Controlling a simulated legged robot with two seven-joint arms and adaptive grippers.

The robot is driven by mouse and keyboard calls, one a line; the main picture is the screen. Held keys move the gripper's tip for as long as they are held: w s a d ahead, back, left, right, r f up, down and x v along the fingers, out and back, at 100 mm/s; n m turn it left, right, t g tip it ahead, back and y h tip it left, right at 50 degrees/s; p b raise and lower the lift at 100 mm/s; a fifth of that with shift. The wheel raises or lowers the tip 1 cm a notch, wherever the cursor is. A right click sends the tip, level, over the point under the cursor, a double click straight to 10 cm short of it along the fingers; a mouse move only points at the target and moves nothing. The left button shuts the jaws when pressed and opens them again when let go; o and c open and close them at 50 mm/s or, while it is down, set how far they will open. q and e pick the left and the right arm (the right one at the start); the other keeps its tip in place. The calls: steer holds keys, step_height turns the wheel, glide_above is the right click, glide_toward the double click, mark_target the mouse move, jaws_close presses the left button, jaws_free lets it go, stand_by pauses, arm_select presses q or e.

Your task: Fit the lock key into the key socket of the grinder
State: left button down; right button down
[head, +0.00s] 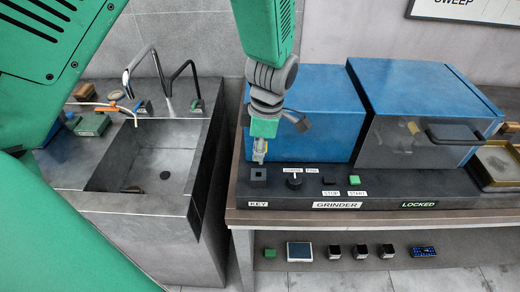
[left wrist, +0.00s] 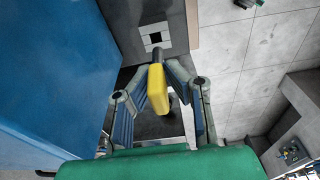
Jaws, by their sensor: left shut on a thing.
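My left gripper (head: 260,157) points down just above and behind the KEY end of the grinder's panel. In the left wrist view its fingers (left wrist: 160,88) are shut on the yellow lock key (left wrist: 159,92). The key's dark shaft points toward the key socket (left wrist: 155,38), a square dark hole in a light plate. The socket (head: 258,174) shows unobstructed in the head view, with no key in it. The shaft tip looks apart from the hole; the exact gap is hard to tell. The grinder (head: 420,115) is blue, with a green LOCKED sign (head: 420,205). My right gripper is out of view.
A dark knob (head: 294,182), a STOP button (head: 329,181) and a green START button (head: 354,180) sit right of the socket. A sink (head: 150,165) stands left, across a gap. Several small items lie on the shelf below (head: 440,270).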

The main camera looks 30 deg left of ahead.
mark_target(255, 174)
arm_select(q)
steer(key=shift+a, duration=0.4)
stand_by(1.1)
steer(key=shift+f+b, duration=1.75)
steer(key=shift+f, duration=1.8)
steer(key=c, duration=2)
jaws_free()
steer(key=shift+f, duration=0.1)
steer(key=o, duration=0.5)
